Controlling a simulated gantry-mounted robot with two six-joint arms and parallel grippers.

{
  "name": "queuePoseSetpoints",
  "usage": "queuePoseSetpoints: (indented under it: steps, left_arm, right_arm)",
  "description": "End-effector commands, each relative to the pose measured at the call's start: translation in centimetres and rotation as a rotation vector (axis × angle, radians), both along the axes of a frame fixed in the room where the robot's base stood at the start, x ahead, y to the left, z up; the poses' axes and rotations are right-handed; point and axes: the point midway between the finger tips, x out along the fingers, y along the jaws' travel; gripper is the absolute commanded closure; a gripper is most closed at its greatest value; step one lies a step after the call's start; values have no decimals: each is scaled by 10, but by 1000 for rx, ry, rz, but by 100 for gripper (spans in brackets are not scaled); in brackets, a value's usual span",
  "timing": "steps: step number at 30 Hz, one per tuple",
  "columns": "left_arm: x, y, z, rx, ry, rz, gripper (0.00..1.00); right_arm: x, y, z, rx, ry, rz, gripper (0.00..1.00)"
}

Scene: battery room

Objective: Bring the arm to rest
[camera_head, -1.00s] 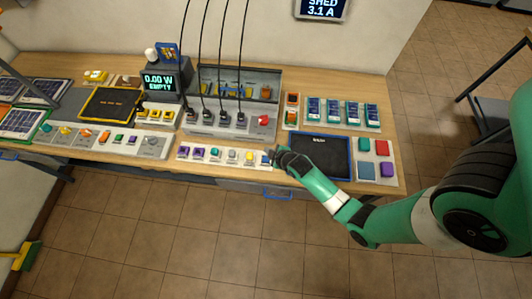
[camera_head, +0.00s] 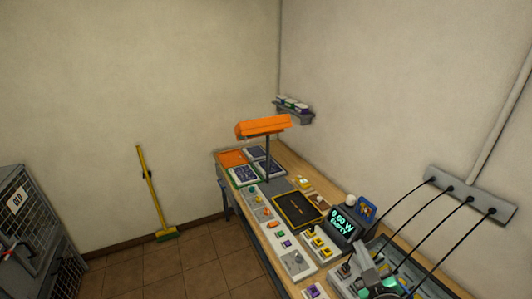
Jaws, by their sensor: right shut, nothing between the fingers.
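My right gripper (camera_head: 366,262) shows at the bottom right of the head view, low over the near part of the bench beside the grey cable station (camera_head: 392,262). It is shut with nothing between its fingers. Only a small part of my green and dark right arm shows, cut off by the lower edge. My left gripper is not in view.
Black cables hang at right. A broom (camera_head: 153,190) leans on the wall.

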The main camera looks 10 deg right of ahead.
Motion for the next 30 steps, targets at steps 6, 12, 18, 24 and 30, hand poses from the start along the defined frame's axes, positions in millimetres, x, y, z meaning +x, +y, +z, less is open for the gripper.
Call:
queuePoseSetpoints:
  steps: [6, 12, 18, 24, 30]
  left_arm:
    - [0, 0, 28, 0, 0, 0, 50]
    - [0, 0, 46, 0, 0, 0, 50]
    - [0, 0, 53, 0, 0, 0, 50]
    - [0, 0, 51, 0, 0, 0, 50]
    - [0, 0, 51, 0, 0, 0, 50]
  right_arm:
    - [6, 62, 197, 52, -336, 119, 100]
    - [-46, 114, 360, 168, -657, 256, 100]
    - [-134, 140, 468, 341, -939, 413, 100]
    - [-163, 142, 476, 556, -981, 514, 100]
    - [-162, 141, 476, 568, -980, 516, 100]
